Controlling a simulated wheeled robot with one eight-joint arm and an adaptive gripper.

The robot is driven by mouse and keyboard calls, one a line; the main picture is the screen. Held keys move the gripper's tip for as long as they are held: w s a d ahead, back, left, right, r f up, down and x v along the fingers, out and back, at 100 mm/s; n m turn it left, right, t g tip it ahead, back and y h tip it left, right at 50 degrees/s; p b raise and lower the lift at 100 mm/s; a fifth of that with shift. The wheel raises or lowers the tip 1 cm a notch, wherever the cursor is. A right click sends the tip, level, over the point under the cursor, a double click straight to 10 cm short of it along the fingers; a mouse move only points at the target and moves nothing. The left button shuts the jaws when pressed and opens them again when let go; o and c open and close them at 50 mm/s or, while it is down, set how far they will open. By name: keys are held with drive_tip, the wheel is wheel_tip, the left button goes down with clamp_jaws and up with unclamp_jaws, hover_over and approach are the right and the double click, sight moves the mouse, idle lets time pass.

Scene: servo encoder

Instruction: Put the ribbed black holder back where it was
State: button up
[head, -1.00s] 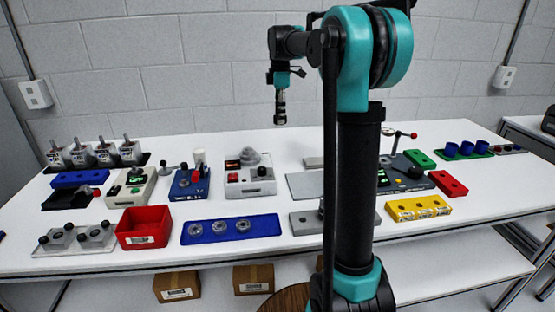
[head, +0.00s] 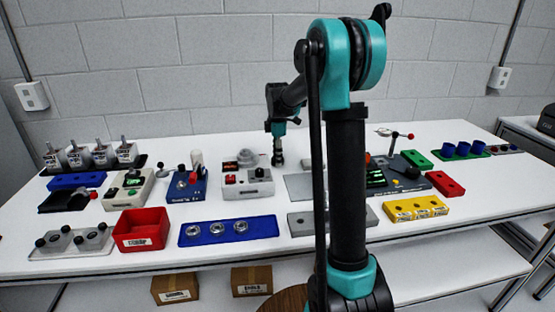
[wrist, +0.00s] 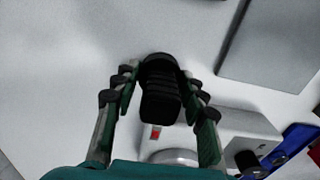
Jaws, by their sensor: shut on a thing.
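The ribbed black holder (wrist: 160,100) is between the two fingers of my gripper (wrist: 159,85) in the wrist view, with its ribs facing the camera. My gripper (head: 278,134) is shut on it. In the head view the holder shows as a small dark piece (head: 278,157) below the fingers, in the air or very near the table; I cannot tell which. It hangs just right of and behind the light grey box with a red display (head: 260,188). The same box shows partly at the lower right of the wrist view (wrist: 245,126).
A grey plate (head: 299,186) lies to the right, also in the wrist view (wrist: 271,40). A blue fixture with a black knob (head: 187,185) stands left of the grey box. A blue tray with rings (head: 259,225) is in front. Bare white table lies behind the box.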

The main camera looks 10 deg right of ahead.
drive_tip(key=shift+f, duration=0.45)
drive_tip(key=shift+f, duration=0.15)
drive_tip(key=o, duration=1.2)
drive_tip(key=shift+c, duration=0.2)
wheel_tip(320, 180, up, 12)
drive_tip(key=shift+r, duration=0.15)
